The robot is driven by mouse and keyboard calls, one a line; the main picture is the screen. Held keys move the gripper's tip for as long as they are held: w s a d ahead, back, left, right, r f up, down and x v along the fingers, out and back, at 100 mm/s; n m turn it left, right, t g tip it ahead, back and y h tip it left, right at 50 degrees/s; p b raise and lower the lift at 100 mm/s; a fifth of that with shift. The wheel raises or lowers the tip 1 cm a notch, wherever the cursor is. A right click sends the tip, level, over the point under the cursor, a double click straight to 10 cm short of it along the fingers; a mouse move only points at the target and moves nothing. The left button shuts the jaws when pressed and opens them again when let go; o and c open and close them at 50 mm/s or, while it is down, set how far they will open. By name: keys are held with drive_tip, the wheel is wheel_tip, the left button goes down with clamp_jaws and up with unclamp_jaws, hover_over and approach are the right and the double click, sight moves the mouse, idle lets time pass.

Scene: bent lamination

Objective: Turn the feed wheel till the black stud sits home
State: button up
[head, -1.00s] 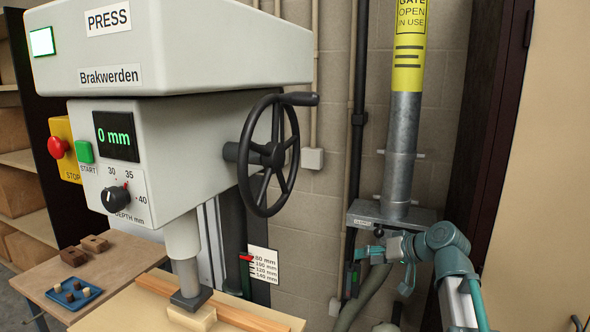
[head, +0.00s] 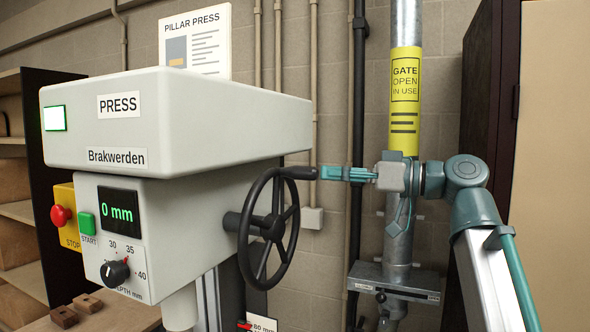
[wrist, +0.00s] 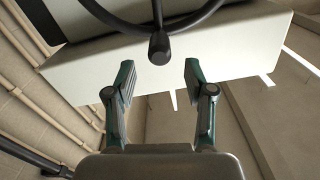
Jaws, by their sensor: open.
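The black feed wheel (head: 272,228) is on the right side of the grey press, with its crank handle (head: 300,173) at the top of the rim, pointing right. My gripper (head: 322,173) is level with the handle, fingers pointing left at its free end. In the wrist view the handle's round end (wrist: 159,47) lies ahead of and between the two open fingers (wrist: 159,78), with nothing gripped. I cannot make out the black stud; the lower part of the press is out of the picture.
The grey press head (head: 190,125) stands left of my gripper. A vertical metal duct with a yellow gate label (head: 405,100) and a slide gate (head: 395,282) stands behind my arm. A dark cabinet (head: 478,90) is at the right.

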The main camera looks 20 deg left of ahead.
sight(295, 172)
drive_tip(key=a+p, duration=0.1)
drive_tip(key=a, duration=0.2)
drive_tip(key=a+p, duration=0.1)
drive_tip(key=a, duration=0.2)
drive_tip(key=a+p, duration=0.1)
drive_tip(key=a, duration=0.2)
drive_tip(key=shift+w, duration=0.4)
drive_tip(key=shift+d, duration=0.1)
clamp_jaws()
